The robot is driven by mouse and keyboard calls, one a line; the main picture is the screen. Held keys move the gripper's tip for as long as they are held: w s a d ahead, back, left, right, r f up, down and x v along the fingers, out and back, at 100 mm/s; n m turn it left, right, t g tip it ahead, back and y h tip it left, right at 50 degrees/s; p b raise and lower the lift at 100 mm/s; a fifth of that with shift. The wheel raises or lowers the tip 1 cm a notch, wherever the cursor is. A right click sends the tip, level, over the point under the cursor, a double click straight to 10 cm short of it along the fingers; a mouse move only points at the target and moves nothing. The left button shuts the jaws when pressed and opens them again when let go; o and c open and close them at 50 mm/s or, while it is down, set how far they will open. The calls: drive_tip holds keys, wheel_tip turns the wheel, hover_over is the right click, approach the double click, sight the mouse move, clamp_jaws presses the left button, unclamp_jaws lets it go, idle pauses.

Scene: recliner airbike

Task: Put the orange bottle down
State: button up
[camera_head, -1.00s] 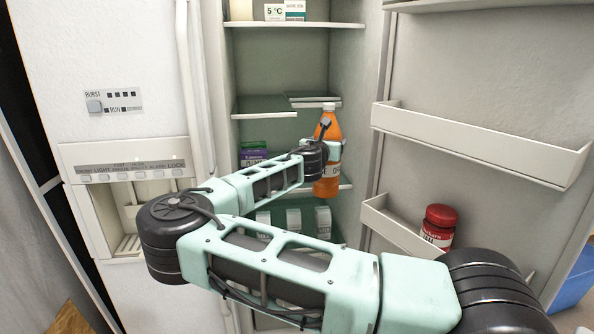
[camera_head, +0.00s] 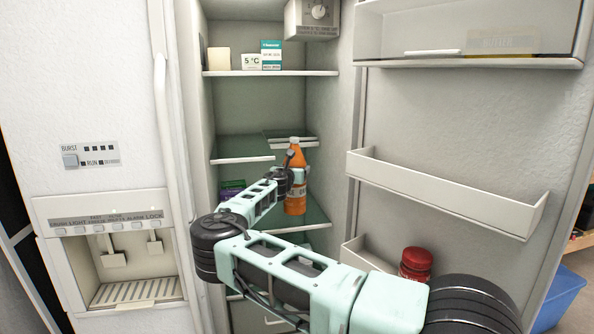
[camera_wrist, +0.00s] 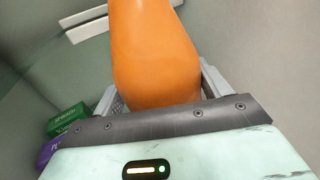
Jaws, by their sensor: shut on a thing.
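The orange bottle (camera_head: 295,192) has a white cap and a label and stands upright in the open fridge, in front of the inner compartment. It fills the middle of the wrist view (camera_wrist: 152,55). My gripper (camera_head: 299,178) is shut on it, with a finger on each side in the wrist view. In the head view the bottle's lower end is near the level of the lower glass shelf (camera_head: 312,222). I cannot tell whether it touches that shelf. My wrist hides part of the bottle's left side.
The upper shelf (camera_head: 270,73) holds small boxes. A middle shelf (camera_head: 243,157) is at the bottle's left. Green and purple boxes (camera_wrist: 66,122) are left of the gripper. The open door has bins (camera_head: 450,195) and a red-lidded jar (camera_head: 415,264) at the right.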

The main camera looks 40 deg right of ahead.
drive_tip(key=shift+w+d+f+p, duration=0.15)
drive_tip(key=shift+w+f+p, duration=0.15)
drive_tip(key=shift+f, duration=0.2)
drive_tip(key=shift+w+d+f+p, duration=0.2)
drive_tip(key=shift+f+p, duration=0.15)
drive_tip(key=shift+f, duration=0.2)
drive_tip(key=shift+w+d+f+p, duration=0.1)
drive_tip(key=shift+w+f+p, duration=0.2)
drive_tip(key=shift+f, duration=0.3)
drive_tip(key=o, duration=2)
drive_tip(key=shift+s+f, duration=0.1)
drive_tip(key=shift+f, duration=0.1)
drive_tip(key=shift+o, duration=0.2)
drive_tip(key=shift+a+r, duration=0.1)
drive_tip(key=shift+r, duration=0.05)
